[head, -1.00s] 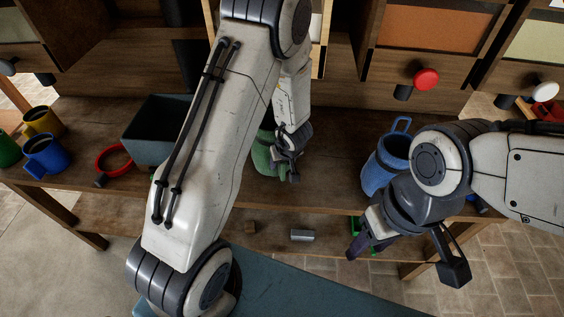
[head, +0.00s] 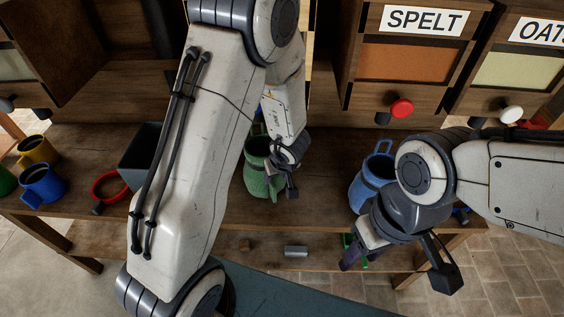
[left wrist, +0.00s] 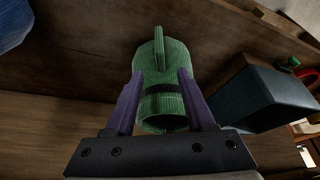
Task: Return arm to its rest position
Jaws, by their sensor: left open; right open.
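My left gripper (head: 288,182) is open beside a green jug (head: 256,178) on the wooden bench. In the left wrist view the purple fingers (left wrist: 160,105) lie to either side of the green jug's lower part in the picture (left wrist: 165,80), with its handle beyond them. I cannot tell whether the fingers touch it. My left forearm hides part of the bench. My right gripper (head: 402,268) is open and empty in front of the bench edge, near a blue jug (head: 372,178).
A dark blue-grey bin (head: 140,158) stands left of my left arm. Drawers labelled SPELT (head: 420,20) and OATS rise behind. A grey block (head: 296,251) sits on the lower shelf.

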